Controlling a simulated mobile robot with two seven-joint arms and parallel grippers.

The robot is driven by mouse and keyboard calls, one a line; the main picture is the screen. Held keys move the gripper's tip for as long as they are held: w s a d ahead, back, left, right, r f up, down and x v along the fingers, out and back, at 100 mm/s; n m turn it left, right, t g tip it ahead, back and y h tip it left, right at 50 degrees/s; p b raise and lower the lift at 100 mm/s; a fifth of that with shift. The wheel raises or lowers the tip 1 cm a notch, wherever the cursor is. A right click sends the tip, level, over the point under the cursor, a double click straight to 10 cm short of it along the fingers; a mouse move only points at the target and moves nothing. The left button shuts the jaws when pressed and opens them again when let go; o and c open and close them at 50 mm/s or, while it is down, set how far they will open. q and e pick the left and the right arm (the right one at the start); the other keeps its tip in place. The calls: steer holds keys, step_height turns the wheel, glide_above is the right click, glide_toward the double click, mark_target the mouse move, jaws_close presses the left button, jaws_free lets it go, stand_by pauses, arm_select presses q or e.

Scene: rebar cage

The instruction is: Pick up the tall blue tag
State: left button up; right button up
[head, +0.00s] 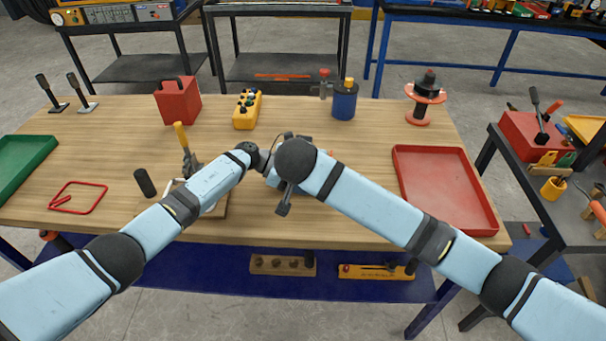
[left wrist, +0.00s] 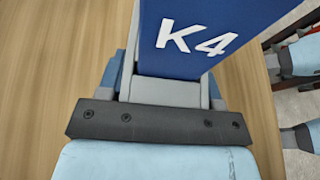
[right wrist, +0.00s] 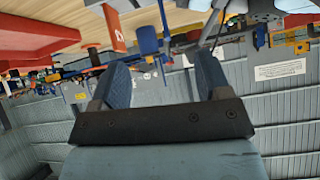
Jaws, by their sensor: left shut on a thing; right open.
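The tall blue tag (left wrist: 205,40), with white K4 lettering, fills the top of the left wrist view. My left gripper (left wrist: 170,88) is shut on its grey lower part. The tag's upper end is cut off by the picture's edge. In the head view my arms meet over the middle of the table, and I cannot make out the tag there. My right gripper (right wrist: 163,78) is open, with nothing between its blue fingers. An orange tag-like piece (right wrist: 114,28) and a blue piece (right wrist: 148,40) show beyond its fingertips.
On the wooden table (head: 330,225) stand a red box (head: 178,103), a yellow control box (head: 247,112), a blue canister (head: 344,103) and an orange spool (head: 418,118). A red tray (head: 440,185) lies at right, a green tray (head: 22,162) at left.

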steer(key=w+d+r+m+g+y, duration=0.5)
steer(key=w+r+m+g, duration=0.3)
steer(key=m, duration=1)
steer(key=shift+g, duration=0.7)
steer(key=x, duration=1.2)
steer(key=shift+s+f, duration=0.3)
steer(key=shift+f, duration=0.05)
steer(key=c, duration=1.2)
